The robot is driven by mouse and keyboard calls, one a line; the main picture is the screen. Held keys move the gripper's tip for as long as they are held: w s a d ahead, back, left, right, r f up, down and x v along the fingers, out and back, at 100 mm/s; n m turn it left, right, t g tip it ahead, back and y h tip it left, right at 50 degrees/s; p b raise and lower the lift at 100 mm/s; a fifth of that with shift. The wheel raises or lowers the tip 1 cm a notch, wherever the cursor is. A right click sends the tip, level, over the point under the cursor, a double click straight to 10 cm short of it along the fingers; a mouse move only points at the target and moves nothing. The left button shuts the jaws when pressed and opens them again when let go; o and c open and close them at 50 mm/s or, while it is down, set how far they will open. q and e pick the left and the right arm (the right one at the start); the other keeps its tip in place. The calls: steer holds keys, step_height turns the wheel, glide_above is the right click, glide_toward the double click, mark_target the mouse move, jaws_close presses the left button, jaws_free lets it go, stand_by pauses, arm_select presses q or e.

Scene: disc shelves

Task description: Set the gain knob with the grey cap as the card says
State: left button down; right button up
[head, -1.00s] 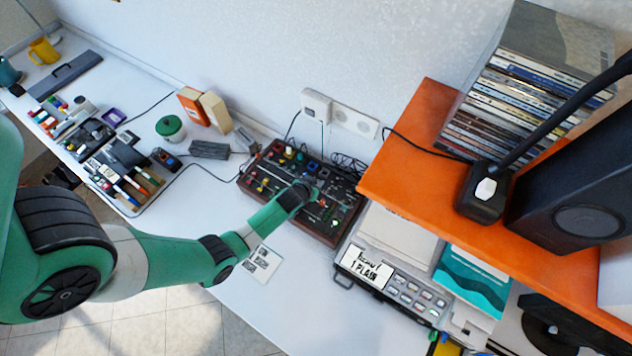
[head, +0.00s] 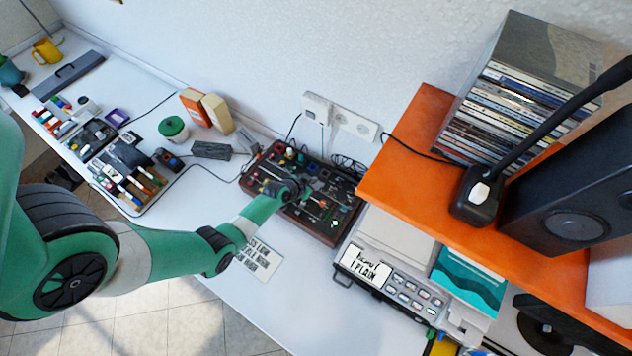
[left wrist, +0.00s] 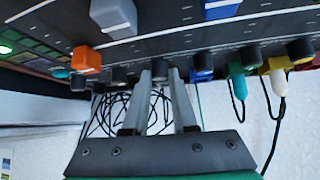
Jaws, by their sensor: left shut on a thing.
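The dark mixer panel (head: 330,208) sits on the white table against the wall, with coloured knobs, sliders and plugs. My left gripper (head: 293,190) is at the panel's left-middle part in the head view. In the left wrist view its two fingers (left wrist: 159,78) are shut on a small knob in the row along the panel's edge. My right gripper is out of view.
Close beside the held knob are dark knobs and blue (left wrist: 201,74), green and white plugs. Orange (left wrist: 87,60) and grey (left wrist: 113,14) slider caps stand nearby. An orange shelf (head: 400,160) overhangs to the right.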

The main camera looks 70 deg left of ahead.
arm_select(q)
steer(key=c, duration=0.7)
jaws_free()
steer(key=shift+s+d+r+p, duration=0.1)
steer(key=shift+s+r+p, duration=0.15)
steer(key=shift+r+p, duration=0.15)
steer(key=p+v, duration=0.4)
steer(key=v, duration=0.6)
steer(key=shift+s+d+r, duration=0.15)
steer(key=shift+s+r, duration=0.05)
steer(key=shift+s, duration=0.15)
